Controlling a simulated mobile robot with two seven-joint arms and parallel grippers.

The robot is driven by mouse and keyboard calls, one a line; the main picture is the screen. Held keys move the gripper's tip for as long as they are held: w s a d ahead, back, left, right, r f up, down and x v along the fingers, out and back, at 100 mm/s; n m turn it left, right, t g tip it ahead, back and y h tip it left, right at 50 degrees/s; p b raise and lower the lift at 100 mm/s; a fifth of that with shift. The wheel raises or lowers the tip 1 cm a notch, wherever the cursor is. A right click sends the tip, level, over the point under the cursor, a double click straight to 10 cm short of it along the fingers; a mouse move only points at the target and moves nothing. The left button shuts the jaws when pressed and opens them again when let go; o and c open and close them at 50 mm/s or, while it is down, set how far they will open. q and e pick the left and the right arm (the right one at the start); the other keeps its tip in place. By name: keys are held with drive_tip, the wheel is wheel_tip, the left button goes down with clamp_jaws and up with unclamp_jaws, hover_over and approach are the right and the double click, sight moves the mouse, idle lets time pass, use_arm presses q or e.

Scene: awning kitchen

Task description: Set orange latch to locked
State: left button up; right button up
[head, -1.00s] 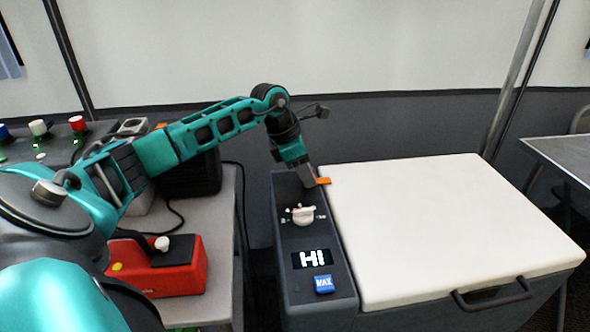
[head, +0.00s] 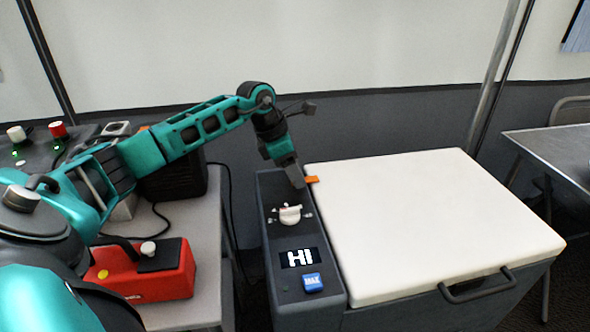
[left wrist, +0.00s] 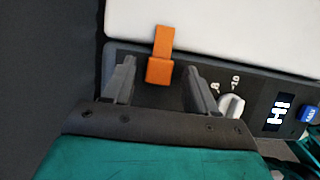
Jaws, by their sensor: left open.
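The orange latch (left wrist: 161,57) is at the edge of the cooler's white lid, where the lid meets the grey control panel. In the left wrist view it reaches from the lid down onto the panel side, between my left gripper's two fingers. My left gripper (left wrist: 158,82) is open and empty, with a finger on each side of the latch's lower end and gaps showing. In the head view the gripper (head: 298,184) points down at the panel's far end, and only a small part of the latch (head: 312,179) shows beside it. My right gripper is out of view.
The cooler's white lid (head: 430,220) is closed. Its panel carries a white knob (head: 290,214), a display reading HI (head: 299,257) and a blue button (head: 312,283). A red box (head: 150,275) sits on the left table. A metal table (head: 560,150) stands at right.

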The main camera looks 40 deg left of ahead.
use_arm(q)
drive_tip(key=p+v, duration=0.2)
drive_tip(key=v, duration=1)
drive_tip(key=shift+r, duration=0.2)
drive_tip(key=shift+p, duration=0.3)
